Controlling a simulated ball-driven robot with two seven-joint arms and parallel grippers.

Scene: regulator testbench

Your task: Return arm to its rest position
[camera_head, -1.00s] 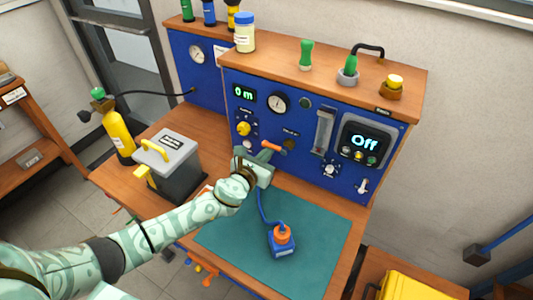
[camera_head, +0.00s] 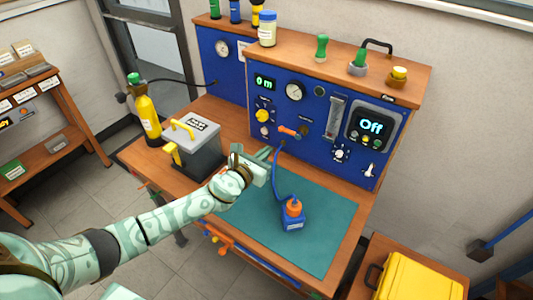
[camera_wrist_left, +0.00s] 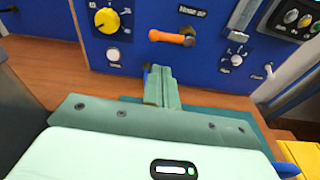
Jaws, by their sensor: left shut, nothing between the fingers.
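My left arm reaches in from the left in the head view. Its gripper (camera_head: 272,153) is shut and empty, in the air over the back left of the green mat (camera_head: 331,205), in front of the blue panel. In the left wrist view the closed fingers (camera_wrist_left: 160,85) point toward the panel, below an orange handle (camera_wrist_left: 172,37). In the head view that orange handle (camera_head: 287,131) sits on the panel just beyond the fingertips, apart from them. My right gripper is not in view.
A blue device with an orange top (camera_head: 293,215) stands on the mat, its blue hose running up to the panel. A grey box with yellow handles (camera_head: 193,149) and a yellow gas bottle (camera_head: 148,115) stand left. A yellow case (camera_head: 421,281) is at the lower right.

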